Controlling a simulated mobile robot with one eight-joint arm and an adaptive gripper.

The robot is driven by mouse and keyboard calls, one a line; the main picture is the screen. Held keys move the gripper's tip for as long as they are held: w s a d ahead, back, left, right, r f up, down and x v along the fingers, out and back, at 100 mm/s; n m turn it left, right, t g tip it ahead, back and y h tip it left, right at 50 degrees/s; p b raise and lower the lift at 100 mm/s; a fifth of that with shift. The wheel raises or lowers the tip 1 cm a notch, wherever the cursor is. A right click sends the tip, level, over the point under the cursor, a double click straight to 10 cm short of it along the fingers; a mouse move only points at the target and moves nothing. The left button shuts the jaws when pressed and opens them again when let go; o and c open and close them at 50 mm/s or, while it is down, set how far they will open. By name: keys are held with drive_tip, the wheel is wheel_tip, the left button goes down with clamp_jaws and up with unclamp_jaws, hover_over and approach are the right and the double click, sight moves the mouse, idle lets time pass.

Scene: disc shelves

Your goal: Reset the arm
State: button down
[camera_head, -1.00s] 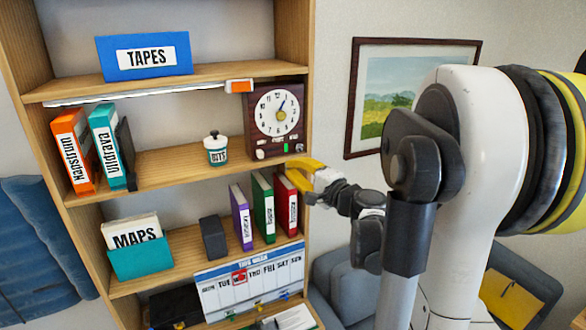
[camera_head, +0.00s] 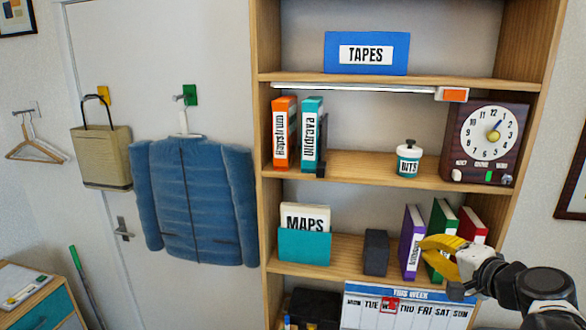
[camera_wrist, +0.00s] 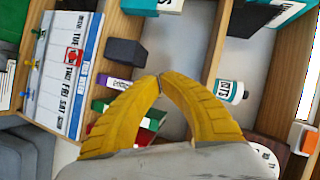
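My gripper (camera_head: 425,243) has yellow fingers and is at the lower right in the head view, in front of the green binder (camera_head: 442,217) and red binder (camera_head: 472,226). In the wrist view my gripper (camera_wrist: 160,77) has its two fingertips together, with nothing seen between them. The purple binder (camera_head: 412,241) is just left of the fingertips in the head view. I cannot tell how far the gripper is from the binders, but the fingers cover part of the green one.
A wooden shelf unit (camera_head: 264,190) holds a blue TAPES box (camera_head: 366,53), a clock (camera_head: 487,143), a BITS jar (camera_head: 408,158), a teal MAPS holder (camera_head: 304,247) and a dark box (camera_head: 376,252). A week calendar (camera_head: 405,309) is below the gripper. A blue jacket (camera_head: 195,195) hangs left.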

drive_tip(key=s+a+f+n+g+b, duration=0.2)
drive_tip(key=s+a+f+n+b, duration=0.25)
drive_tip(key=f, duration=0.45)
drive_tip(key=s+a+f+n+g+b, duration=0.2)
drive_tip(key=s+a+f+g+b, duration=0.15)
drive_tip(key=a+f+b, duration=0.35)
drive_tip(key=s+f+n+g+h+b, duration=0.1)
drive_tip(key=s+f+n+h+b, duration=0.2)
drive_tip(key=s+f+n+b, duration=0.2)
drive_tip(key=s+a+f+b, duration=0.1)
drive_tip(key=s+f+b, duration=0.2)
drive_tip(key=s+f, duration=0.3)
wheel_tip(320, 180, down, 4)
drive_tip(key=shift+s+r, duration=0.15)
drive_tip(key=shift+s, duration=0.15)
